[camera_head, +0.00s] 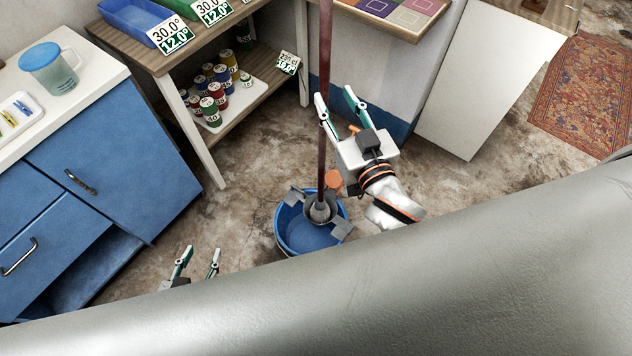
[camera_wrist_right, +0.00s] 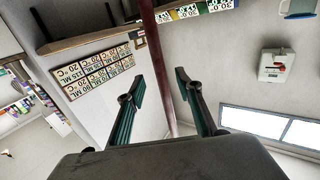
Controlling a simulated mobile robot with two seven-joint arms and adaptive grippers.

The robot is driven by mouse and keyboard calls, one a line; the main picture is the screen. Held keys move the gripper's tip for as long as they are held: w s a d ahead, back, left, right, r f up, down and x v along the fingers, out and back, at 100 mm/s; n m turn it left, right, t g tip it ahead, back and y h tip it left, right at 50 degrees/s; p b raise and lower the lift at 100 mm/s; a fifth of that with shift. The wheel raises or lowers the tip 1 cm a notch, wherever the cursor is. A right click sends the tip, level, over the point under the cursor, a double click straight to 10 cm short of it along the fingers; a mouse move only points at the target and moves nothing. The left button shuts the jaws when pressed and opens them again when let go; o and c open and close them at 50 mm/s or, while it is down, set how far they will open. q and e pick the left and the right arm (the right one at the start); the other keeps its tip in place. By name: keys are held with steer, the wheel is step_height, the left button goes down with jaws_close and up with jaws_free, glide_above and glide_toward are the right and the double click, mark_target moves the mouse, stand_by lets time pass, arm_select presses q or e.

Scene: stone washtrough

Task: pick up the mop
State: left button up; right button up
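The mop (camera_head: 322,150) has a long dark red pole and stands nearly upright in a blue bucket (camera_head: 300,238) on the floor. My right gripper (camera_head: 335,97) is open at the pole, well above the bucket. One finger overlaps the pole in the head view. In the right wrist view the pole (camera_wrist_right: 160,60) runs through the gap between the open fingertips (camera_wrist_right: 160,85); I cannot tell whether it touches them. My left gripper (camera_head: 197,262) is open and empty at the lower left, apart from the bucket.
A blue cabinet (camera_head: 110,165) with a pulled-out drawer stands left. A wooden shelf unit (camera_head: 255,95) with paint cans stands behind. A white panel (camera_head: 490,80) and a patterned rug (camera_head: 585,95) are at the right. Bare floor lies around the bucket.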

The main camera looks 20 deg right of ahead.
mark_target(326, 83)
steer(key=shift+w+a+f+p, duration=0.1)
steer(key=shift+w+a+p, duration=0.1)
steer(key=shift+w, duration=1.55)
steer(key=shift+w+a+p, duration=0.1)
steer(key=shift+w+p, duration=0.05)
steer(key=shift+w, duration=1.6)
jaws_close()
